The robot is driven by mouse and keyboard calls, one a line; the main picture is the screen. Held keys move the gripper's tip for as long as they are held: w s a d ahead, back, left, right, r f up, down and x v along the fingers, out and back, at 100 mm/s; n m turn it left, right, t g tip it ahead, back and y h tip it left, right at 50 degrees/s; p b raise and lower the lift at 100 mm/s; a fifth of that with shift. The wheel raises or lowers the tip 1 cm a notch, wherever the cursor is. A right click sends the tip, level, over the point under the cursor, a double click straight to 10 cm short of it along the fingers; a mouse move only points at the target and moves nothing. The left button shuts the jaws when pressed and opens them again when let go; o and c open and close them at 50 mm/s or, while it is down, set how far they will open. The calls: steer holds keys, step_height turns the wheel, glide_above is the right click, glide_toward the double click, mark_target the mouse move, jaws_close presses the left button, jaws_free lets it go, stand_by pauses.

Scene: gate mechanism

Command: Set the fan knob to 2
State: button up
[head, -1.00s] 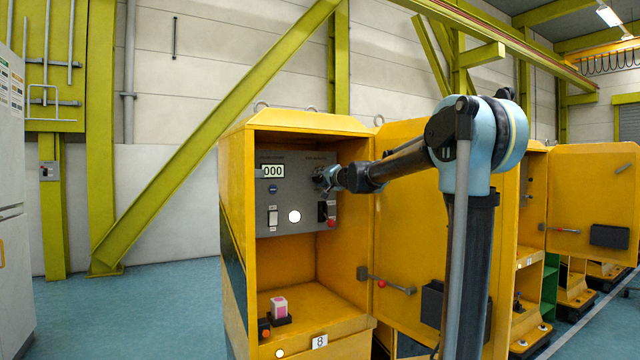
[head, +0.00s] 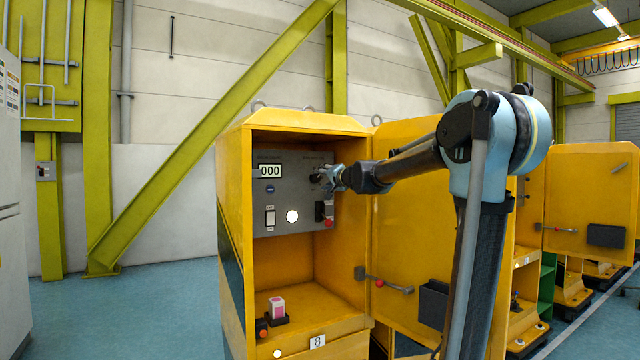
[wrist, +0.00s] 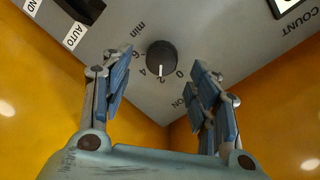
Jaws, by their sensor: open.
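The fan knob (wrist: 162,56) is a dark round dial on the grey panel, with a scale of 0, 4 and 6 and the label "min" around it. A pale pointer mark shows at its lower edge, between 4 and 0; I cannot read a separate 2 clearly. My gripper (wrist: 160,76) is open, with one blue-padded finger to each side of the knob and gaps between. In the head view my gripper (head: 328,178) is at the panel's upper right and hides most of the knob.
The grey panel (head: 290,222) sits inside a yellow cabinet (head: 235,240) and carries a display reading 000 (head: 270,171), a white switch (head: 270,217), a lit round lamp (head: 292,216) and a red button (head: 328,223). The open yellow door (head: 410,240) stands close on the right.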

steer(key=v, duration=0.8)
stand_by(0.4)
steer(key=s+d+f+n+g+h, duration=0.1)
steer(key=s+d+f+n+g, duration=0.25)
steer(key=s+f, duration=0.85)
steer(key=s+d+f+n+g+h, duration=0.15)
steer(key=s+f+g, duration=0.25)
steer(key=s+f, duration=0.75)
steer(key=s+d+f+g+h, duration=0.2)
steer(key=s+d+f+h, duration=0.1)
steer(key=s+d+f, duration=0.5)
steer(key=s+d+f+g+h, duration=0.3)
steer(key=s+d+f, duration=0.5)
steer(key=s+f, duration=0.3)
steer(key=s+x, duration=0.1)
steer(key=x, duration=0.3)
steer(key=shift+d, duration=0.2)
steer(key=shift+w+f+h, duration=0.1)
steer(key=shift+f+h, duration=0.1)
steer(key=shift+h, duration=0.05)
